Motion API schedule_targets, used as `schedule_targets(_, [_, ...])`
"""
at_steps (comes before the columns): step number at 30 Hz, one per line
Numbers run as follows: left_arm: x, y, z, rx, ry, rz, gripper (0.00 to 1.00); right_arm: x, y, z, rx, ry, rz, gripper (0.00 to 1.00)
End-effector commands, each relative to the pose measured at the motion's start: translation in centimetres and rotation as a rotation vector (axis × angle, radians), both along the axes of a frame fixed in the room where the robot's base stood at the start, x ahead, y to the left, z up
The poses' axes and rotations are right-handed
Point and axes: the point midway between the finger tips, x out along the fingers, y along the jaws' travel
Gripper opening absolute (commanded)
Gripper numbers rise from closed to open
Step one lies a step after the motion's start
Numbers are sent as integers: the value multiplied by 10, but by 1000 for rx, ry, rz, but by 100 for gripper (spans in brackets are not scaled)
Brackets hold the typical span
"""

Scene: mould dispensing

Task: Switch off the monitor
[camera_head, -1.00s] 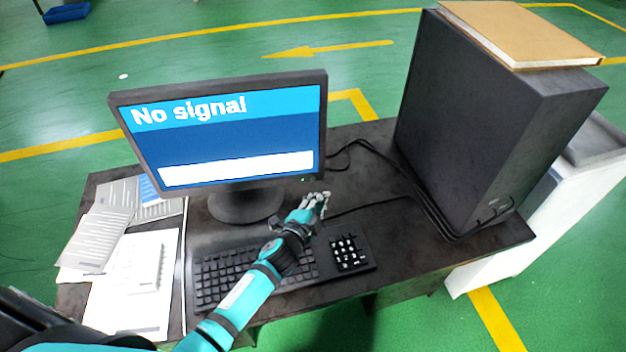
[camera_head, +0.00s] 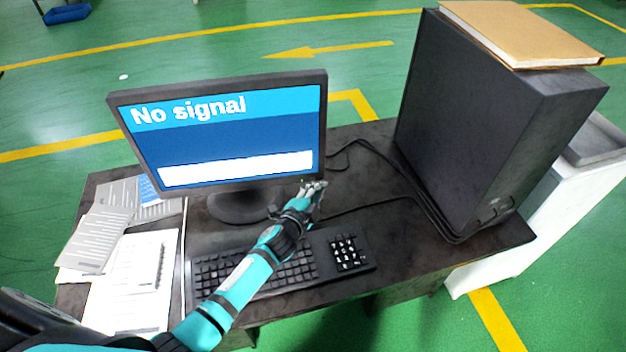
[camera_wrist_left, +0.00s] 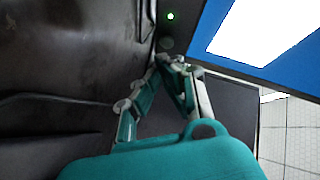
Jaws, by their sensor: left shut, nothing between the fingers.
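The monitor (camera_head: 235,140) stands on the dark desk, its screen lit blue with "No signal" and a white bar. In the left wrist view its lit screen (camera_wrist_left: 280,40) fills the upper right. A small green light (camera_wrist_left: 170,16) glows on its dark bezel, with a round dark button (camera_wrist_left: 166,43) near it. My left gripper (camera_head: 314,186) is at the lower right corner of the monitor. In the left wrist view its fingertips (camera_wrist_left: 172,60) are together and empty, very close to the button; I cannot tell whether they touch it. My right gripper is not in view.
The keyboard (camera_head: 218,276) lies below my left arm. A black computer tower (camera_head: 470,120) with a tan book (camera_head: 520,32) on top stands at the right, with cables beside it. Papers (camera_head: 130,285) lie at the left. The desk (camera_head: 440,262) has some bare room in front of the tower.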

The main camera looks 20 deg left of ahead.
Motion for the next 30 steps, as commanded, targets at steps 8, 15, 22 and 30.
schedule_targets(8, [0, 0, 0, 0, 0, 0, 0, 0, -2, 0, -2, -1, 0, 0])
schedule_targets(15, [0, 0, 0, 0, 0, 0, 0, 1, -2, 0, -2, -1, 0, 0])
schedule_targets(22, [0, 0, 0, 0, 0, 0, 0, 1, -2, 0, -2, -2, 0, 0])
schedule_targets(30, [6, 3, 0, 0, -1, 0, 0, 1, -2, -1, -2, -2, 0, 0])
